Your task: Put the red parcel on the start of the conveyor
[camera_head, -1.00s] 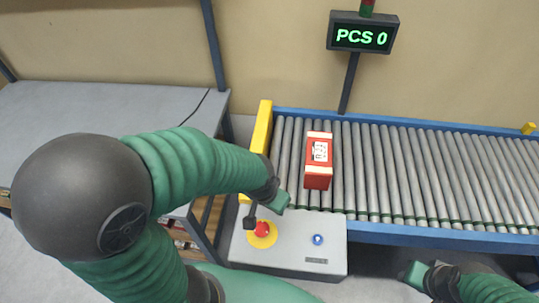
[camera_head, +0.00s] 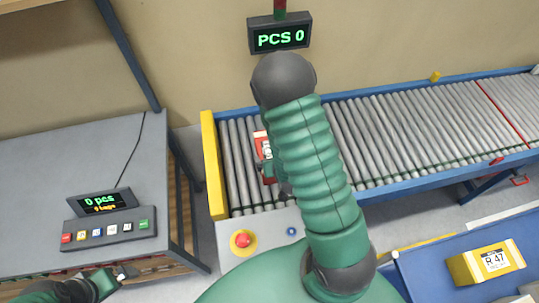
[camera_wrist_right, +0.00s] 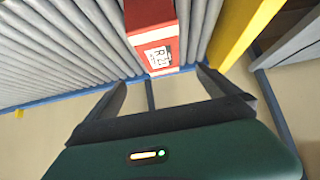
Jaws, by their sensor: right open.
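The red parcel (camera_head: 264,143) stands on the rollers near the yellow end of the conveyor (camera_head: 400,130), partly hidden by my right arm. In the right wrist view the parcel (camera_wrist_right: 152,28), with a white label, shows just beyond and between the spread fingers. My right gripper (camera_wrist_right: 162,77) is open and close to it; contact cannot be told. In the head view my right gripper (camera_head: 267,170) is mostly hidden beside the parcel. My left gripper (camera_head: 120,274) is at the lower left, by the front edge of the grey table, and its finger opening is unclear.
A yellow end plate (camera_head: 212,165) bounds the conveyor's left end. A panel with a red button (camera_head: 243,241) stands in front. A keypad (camera_head: 108,230) is on the left table. A yellow parcel (camera_head: 485,262) lies on a blue surface at right. The rollers to the right are clear.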

